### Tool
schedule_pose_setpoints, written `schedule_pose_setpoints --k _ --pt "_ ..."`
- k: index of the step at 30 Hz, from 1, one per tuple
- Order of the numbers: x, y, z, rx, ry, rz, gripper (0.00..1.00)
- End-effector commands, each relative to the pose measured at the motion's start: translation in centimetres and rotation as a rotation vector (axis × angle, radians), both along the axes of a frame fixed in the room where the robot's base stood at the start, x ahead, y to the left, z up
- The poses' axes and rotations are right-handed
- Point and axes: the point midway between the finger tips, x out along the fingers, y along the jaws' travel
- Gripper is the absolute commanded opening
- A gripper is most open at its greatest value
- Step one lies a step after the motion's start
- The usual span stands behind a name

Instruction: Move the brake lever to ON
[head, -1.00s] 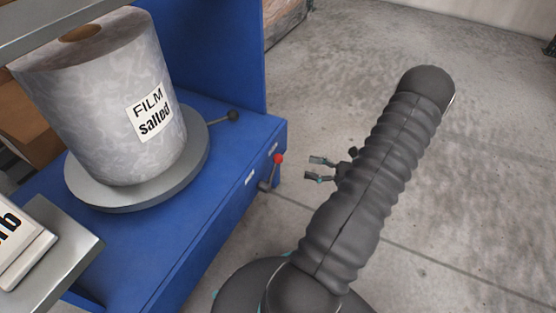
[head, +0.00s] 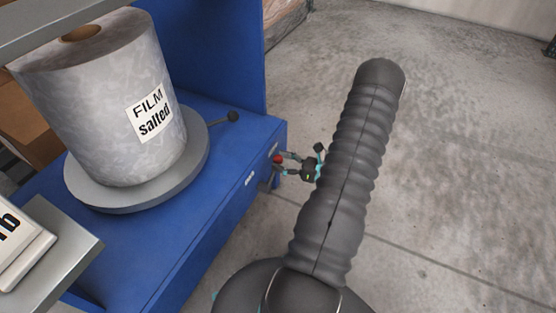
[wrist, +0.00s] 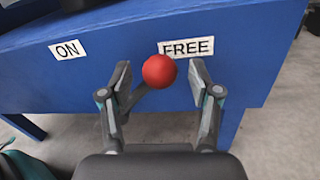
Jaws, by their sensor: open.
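The brake lever has a red ball knob (wrist: 159,71) on a grey rod, on the side of the blue frame. The ON label (wrist: 67,50) is to the left. My gripper (wrist: 160,80) is open, with one finger on each side of the knob and gaps visible on both sides. In the head view my gripper (head: 279,163) is at the frame's right corner, its fingertips around the red knob (head: 278,159). Most of the rod is hidden there.
A film roll (head: 100,95) labelled salted stands on a round grey turntable (head: 140,196) on the blue frame (head: 165,245). A dark-knobbed rod (head: 231,117) sticks out beside the turntable. Grey floor (head: 460,140) to the right is clear.

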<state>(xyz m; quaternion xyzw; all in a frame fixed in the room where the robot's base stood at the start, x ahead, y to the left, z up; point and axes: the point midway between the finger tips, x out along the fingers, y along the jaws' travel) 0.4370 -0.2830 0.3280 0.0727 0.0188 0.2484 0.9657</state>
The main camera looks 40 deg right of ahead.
Motion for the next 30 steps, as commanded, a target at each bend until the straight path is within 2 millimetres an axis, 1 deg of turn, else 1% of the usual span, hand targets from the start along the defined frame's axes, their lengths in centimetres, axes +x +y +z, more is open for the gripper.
schedule_pose_setpoints --k 3,6,14,15,17,18,20,21,22,30 --pt "0.87 0.51 0.00 0.000 0.000 0.001 0.62" --pt "1.19 0.69 0.00 0.000 0.000 0.000 0.62" --pt "1.27 0.74 0.00 0.000 0.000 0.000 0.62" --pt "1.27 0.74 0.00 0.000 0.000 0.000 0.57" --pt "1.26 0.73 0.00 0.000 0.000 0.000 0.42" --pt "1.26 0.73 0.00 0.000 0.000 0.000 0.33" --pt "1.27 0.72 0.00 0.000 0.000 0.000 0.17" --pt "1.27 0.71 0.00 0.000 0.000 0.000 0.07" --pt "1.27 0.71 0.00 0.000 0.000 0.000 0.00" --pt "1.41 0.74 0.04 -0.011 -0.003 -0.001 0.00"
